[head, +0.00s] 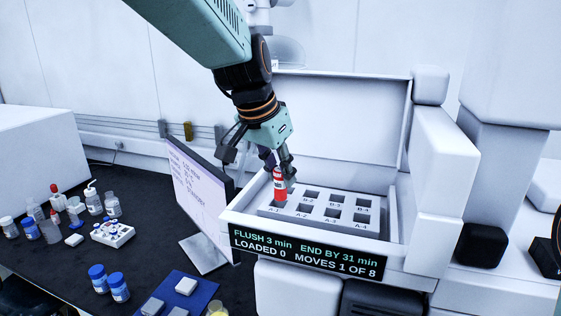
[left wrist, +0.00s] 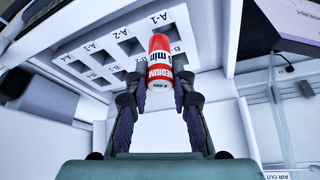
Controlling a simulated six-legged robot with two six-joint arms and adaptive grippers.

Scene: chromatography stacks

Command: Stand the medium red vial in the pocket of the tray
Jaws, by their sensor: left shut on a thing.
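The medium red vial (head: 279,187) is red with a white band. The vial is nearly upright at the A-1 corner of the white tray (head: 287,218). The tray's labelled pockets also show in the left wrist view (left wrist: 98,42). The vial's far end covers the pocket by A-1, so I cannot tell if it is inside. My right gripper is not in view.
The tray lies in an open white machine with a raised lid (head: 340,115) and a front display (head: 308,254). A tilted monitor (head: 205,200) stands close on the left. Blue-capped bottles (head: 119,287) and small containers stand on the dark bench. The other visible pockets look empty.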

